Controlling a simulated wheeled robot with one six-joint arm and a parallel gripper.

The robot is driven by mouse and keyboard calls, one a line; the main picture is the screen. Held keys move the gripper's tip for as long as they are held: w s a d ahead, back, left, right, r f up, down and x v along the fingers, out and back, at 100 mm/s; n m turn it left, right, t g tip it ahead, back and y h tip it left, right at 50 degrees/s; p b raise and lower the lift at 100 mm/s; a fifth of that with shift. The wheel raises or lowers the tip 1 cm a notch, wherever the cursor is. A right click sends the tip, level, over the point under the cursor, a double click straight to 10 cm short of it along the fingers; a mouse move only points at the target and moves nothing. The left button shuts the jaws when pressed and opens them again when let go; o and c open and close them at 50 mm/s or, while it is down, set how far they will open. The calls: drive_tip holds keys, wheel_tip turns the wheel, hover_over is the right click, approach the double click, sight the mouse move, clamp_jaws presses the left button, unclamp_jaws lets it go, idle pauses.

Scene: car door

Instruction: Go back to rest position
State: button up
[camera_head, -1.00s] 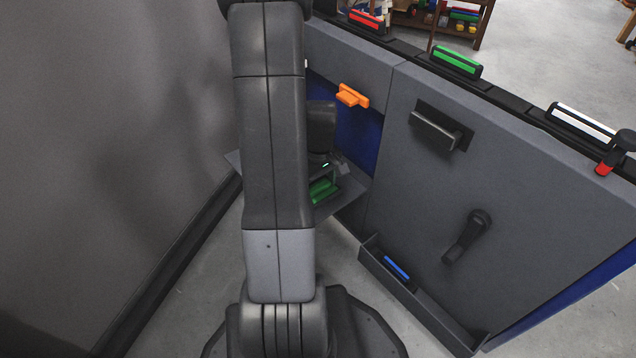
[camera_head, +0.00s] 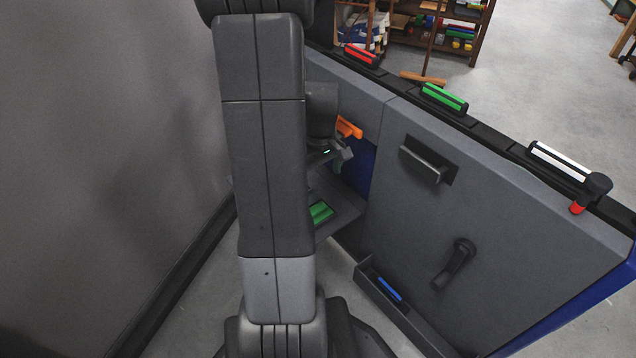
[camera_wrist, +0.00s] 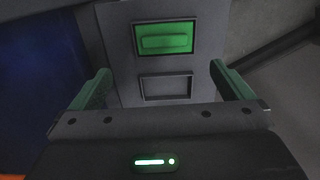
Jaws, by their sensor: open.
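My gripper (camera_wrist: 161,88) is open and empty in the wrist view, its two green fingers apart. Between and beyond them is a grey panel (camera_wrist: 125,55) with a green block (camera_wrist: 165,38) in its upper recess and an empty recess below. In the head view my wrist and gripper are partly hidden behind my arm, near the orange handle (camera_head: 348,128) on the car door (camera_head: 490,215). The green block (camera_head: 320,212) shows low on the grey shelf beneath the gripper.
A dark grey wall (camera_head: 110,150) stands close on the left. The door carries a pull handle (camera_head: 425,162), a crank (camera_head: 455,264) and a bottom pocket with a blue block (camera_head: 389,290). Red, green and white blocks line its top edge. A wooden shelf (camera_head: 478,35) stands behind.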

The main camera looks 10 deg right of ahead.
sight(318, 210)
drive_tip(key=shift+r, duration=0.65)
wheel_tip(318, 210, down, 14)
drive_tip(key=b, duration=0.5)
drive_tip(key=shift+s+a, duration=0.1)
drive_tip(key=shift+a, duration=0.05)
drive_tip(key=shift+r, duration=0.45)
drive_tip(key=shift+f, duration=0.1)
wheel_tip(318, 210, up, 13)
drive_tip(key=p, duration=0.5)
wheel_tip(318, 210, down, 13)
drive_tip(key=b, duration=0.5)
drive_tip(key=shift+f, duration=0.1)
wheel_tip(318, 210, up, 8)
drive_tip(key=p, duration=0.5)
drive_tip(key=shift+r, duration=0.2)
